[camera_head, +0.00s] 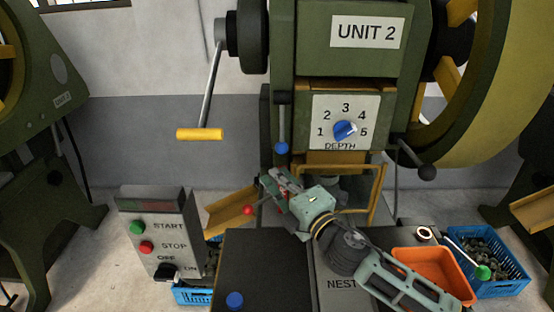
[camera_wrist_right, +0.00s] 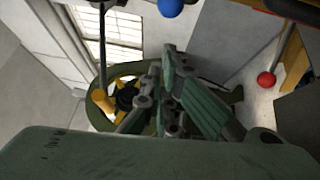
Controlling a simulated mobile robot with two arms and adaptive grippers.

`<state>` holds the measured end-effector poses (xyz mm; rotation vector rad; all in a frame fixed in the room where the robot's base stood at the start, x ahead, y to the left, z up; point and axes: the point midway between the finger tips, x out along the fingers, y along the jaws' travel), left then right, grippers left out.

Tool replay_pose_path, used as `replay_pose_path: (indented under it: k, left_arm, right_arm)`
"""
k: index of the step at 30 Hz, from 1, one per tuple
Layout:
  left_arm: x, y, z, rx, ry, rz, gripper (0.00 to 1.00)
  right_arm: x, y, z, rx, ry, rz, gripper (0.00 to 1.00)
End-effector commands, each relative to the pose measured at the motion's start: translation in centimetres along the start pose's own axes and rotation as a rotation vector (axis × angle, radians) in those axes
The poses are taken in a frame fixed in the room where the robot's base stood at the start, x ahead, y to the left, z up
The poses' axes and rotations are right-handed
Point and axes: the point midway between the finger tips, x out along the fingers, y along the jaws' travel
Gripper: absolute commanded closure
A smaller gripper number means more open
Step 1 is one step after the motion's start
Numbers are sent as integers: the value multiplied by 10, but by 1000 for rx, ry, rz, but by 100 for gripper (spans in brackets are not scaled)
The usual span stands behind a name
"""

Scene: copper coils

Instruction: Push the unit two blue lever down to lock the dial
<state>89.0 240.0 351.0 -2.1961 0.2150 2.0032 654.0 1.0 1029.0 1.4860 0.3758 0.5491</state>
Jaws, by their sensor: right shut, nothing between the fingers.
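The Unit 2 press (camera_head: 345,60) stands in the middle of the head view, with a blue depth dial (camera_head: 345,130) on a numbered plate. Left of the dial, the blue lever (camera_head: 282,148) shows as a dark rod with a blue ball at its lower end. The ball also shows at the top of the right wrist view (camera_wrist_right: 171,8). My right gripper (camera_head: 270,180) is shut and empty, just below and slightly left of the ball, with a gap between them in the picture. It also shows in the wrist view (camera_wrist_right: 170,60). My left gripper is out of view.
A yellow-handled crank (camera_head: 200,134) hangs at the left. A red ball knob (camera_head: 247,210) sits beside my right gripper. A control box (camera_head: 160,240) stands front left. An orange bin (camera_head: 435,270) and a blue crate (camera_head: 500,285) stand at right. Another blue ball (camera_head: 235,300) shows front centre.

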Motion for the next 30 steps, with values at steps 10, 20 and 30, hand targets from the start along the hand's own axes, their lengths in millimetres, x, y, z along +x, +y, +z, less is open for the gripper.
replay_pose_path:
  k: [10,20,30]
  left_arm:
    - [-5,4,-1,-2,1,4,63]
    - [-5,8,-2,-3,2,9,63]
    - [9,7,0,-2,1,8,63]
  right_arm:
    - [44,0,24,-1,-1,0,100]
    - [49,0,29,-1,-1,0,100]
    - [52,-7,30,-10,-1,14,100]
